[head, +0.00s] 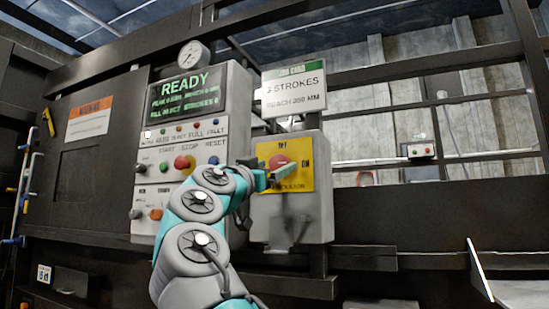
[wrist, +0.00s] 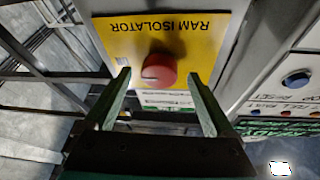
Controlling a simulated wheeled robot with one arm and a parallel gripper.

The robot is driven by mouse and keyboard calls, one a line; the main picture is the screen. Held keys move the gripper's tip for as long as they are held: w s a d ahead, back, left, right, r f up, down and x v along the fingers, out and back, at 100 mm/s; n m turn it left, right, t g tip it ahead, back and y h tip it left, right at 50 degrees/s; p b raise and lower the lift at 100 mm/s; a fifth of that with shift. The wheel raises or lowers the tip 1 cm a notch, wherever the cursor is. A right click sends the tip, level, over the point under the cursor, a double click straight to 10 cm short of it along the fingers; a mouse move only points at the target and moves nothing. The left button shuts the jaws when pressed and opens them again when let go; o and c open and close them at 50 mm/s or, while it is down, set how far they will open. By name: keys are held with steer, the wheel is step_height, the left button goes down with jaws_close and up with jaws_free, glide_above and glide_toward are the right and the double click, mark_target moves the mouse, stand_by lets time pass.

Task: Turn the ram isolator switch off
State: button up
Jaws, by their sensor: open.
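The ram isolator is a red round knob (wrist: 158,70) on a yellow plate (wrist: 205,60) lettered RAM ISOLATOR, which is upside down in the wrist view. In the head view the yellow plate (head: 264,151) is on a grey box, with OFF at its top and ON at its right. The red knob (head: 279,159) shows partly behind my gripper (head: 278,174). In the wrist view my gripper (wrist: 159,78) is open, with one finger on each side of the knob and gaps between. A faint mark shows on the knob; its setting is hard to read.
Left of the box stands a control panel (head: 187,140) with buttons and a READY screen (head: 187,94). A white stroke-count sign (head: 294,92) is above the box. A dark rail runs below. A small button box (head: 421,151) is far right.

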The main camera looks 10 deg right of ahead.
steer(key=shift+w+d+r, duration=0.25)
steer(key=shift+w, duration=0.05)
steer(key=shift+f, duration=0.1)
steer(key=c, duration=1.4)
